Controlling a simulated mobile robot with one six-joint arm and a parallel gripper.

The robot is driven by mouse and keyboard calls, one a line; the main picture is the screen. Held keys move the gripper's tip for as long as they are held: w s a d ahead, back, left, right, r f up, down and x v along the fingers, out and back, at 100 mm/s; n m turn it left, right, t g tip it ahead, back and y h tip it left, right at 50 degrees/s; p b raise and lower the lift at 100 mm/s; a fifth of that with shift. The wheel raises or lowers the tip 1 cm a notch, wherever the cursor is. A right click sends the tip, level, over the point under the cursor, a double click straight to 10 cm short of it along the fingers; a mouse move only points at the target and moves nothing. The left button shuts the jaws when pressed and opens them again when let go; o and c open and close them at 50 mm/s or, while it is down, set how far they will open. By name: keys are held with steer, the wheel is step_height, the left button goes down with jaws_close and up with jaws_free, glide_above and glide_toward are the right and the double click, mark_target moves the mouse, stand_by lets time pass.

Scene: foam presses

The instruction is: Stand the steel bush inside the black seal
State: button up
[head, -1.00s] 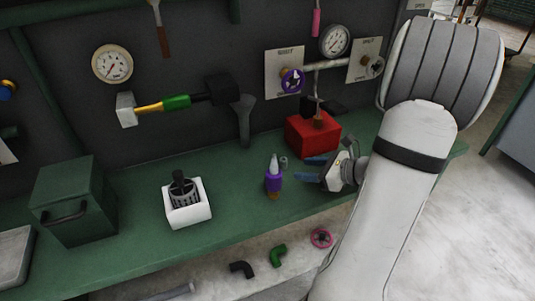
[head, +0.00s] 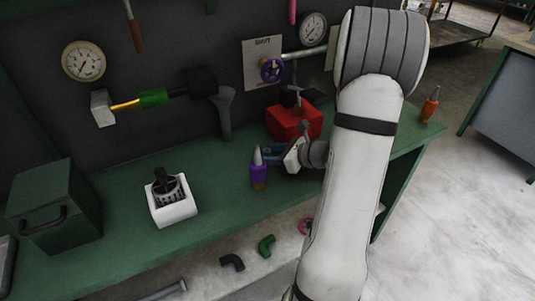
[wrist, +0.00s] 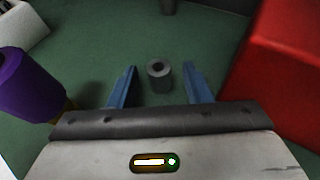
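The steel bush (wrist: 159,78) is a short grey cylinder with a dark hole, upright on the green bench in the wrist view. It shows between the two blue fingers of my gripper (wrist: 160,70), which are open, with gaps on both sides. In the head view my gripper (head: 274,153) is low over the bench, between the purple bottle and the red block, and hides the bush. I cannot make out the black seal in either view.
A purple bottle (head: 258,172) stands close left of my gripper, and a red block (head: 290,122) close behind. Bench between bottle and white box is clear.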

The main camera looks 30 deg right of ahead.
jaws_close()
stand_by(0.4)
